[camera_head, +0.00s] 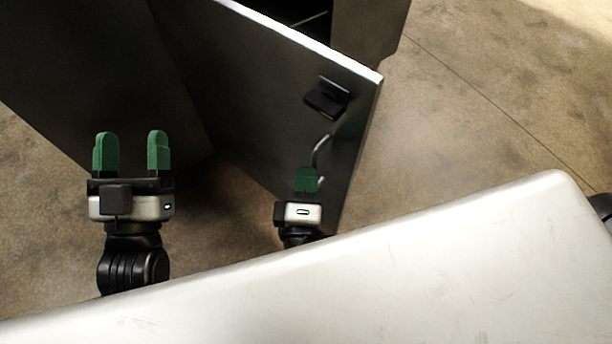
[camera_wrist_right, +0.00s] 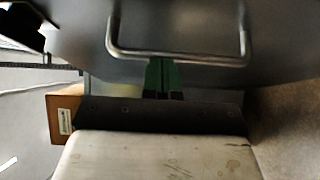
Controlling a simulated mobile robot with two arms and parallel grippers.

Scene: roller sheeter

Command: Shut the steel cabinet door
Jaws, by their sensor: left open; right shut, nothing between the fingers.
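The steel cabinet (camera_head: 365,30) stands at the top of the head view. Its grey door (camera_head: 255,90) is swung open toward me, with a gap behind it. A bent metal handle (camera_head: 320,150) and a black block (camera_head: 327,98) are on the door's face near its free edge. My right gripper (camera_head: 306,180) is shut and empty, close to the handle. In the right wrist view the handle (camera_wrist_right: 180,55) spans above the green fingertips (camera_wrist_right: 161,75); I cannot tell whether they touch it. My left gripper (camera_head: 131,152) is open and empty, left of the door's face.
A large pale, rounded-edge surface (camera_head: 400,280) fills the lower part of the head view. Bare brown floor (camera_head: 460,130) lies right of the door. A brown box (camera_wrist_right: 65,112) with a label shows at the left of the right wrist view.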

